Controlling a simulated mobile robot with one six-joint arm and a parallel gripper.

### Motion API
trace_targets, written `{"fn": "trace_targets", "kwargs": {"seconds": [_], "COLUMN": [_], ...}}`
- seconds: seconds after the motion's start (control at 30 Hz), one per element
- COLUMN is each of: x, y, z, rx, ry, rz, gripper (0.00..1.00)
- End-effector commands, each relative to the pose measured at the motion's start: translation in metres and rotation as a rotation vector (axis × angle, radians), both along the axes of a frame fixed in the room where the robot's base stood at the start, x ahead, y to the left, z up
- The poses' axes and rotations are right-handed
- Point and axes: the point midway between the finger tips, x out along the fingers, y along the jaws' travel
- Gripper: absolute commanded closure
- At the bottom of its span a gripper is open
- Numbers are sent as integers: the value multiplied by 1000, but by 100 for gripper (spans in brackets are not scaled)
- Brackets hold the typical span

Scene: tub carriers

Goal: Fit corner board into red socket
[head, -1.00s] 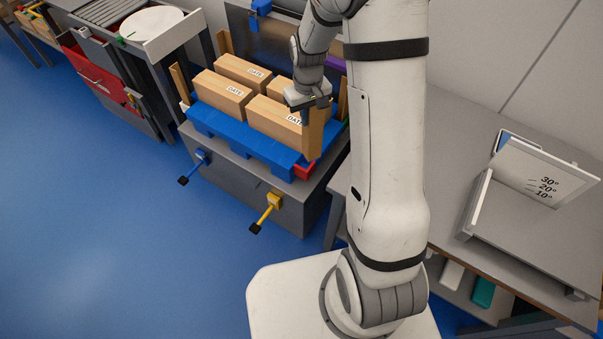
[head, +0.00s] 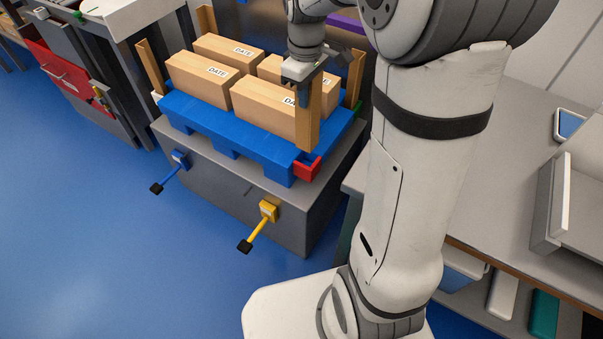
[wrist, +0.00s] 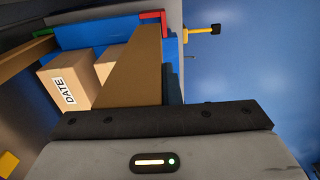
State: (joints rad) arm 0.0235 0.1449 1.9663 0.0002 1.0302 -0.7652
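The tan corner board (head: 313,118) stands upright in my gripper (head: 304,84), at the near right corner of the blue pallet. The red socket (head: 308,169) is on that corner, with its open front showing. The board's lower end is just above or behind the socket's back edge; I cannot tell whether it touches. In the wrist view the board (wrist: 135,75) runs from the dark gripper edge (wrist: 155,120) towards the red socket (wrist: 153,15). The fingertips are mostly hidden, but the gripper appears shut on the board's upper part.
Several cartons labelled DATE (head: 262,103) fill the blue pallet (head: 228,133), close beside the held board. Other corner boards (head: 150,65) stand at other corners. Blue (head: 172,169) and yellow (head: 260,222) levers stick out from the grey stand. A grey bench (head: 480,190) is at right.

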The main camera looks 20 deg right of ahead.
Motion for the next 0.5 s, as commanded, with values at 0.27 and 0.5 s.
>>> {"fn": "trace_targets", "kwargs": {"seconds": [0.27, 0.5], "x": [-2, -2], "y": [4, 8], "z": [-25, -57], "rx": [0, 0], "ry": [3, 1], "rz": [28, 35], "gripper": [100, 100]}}
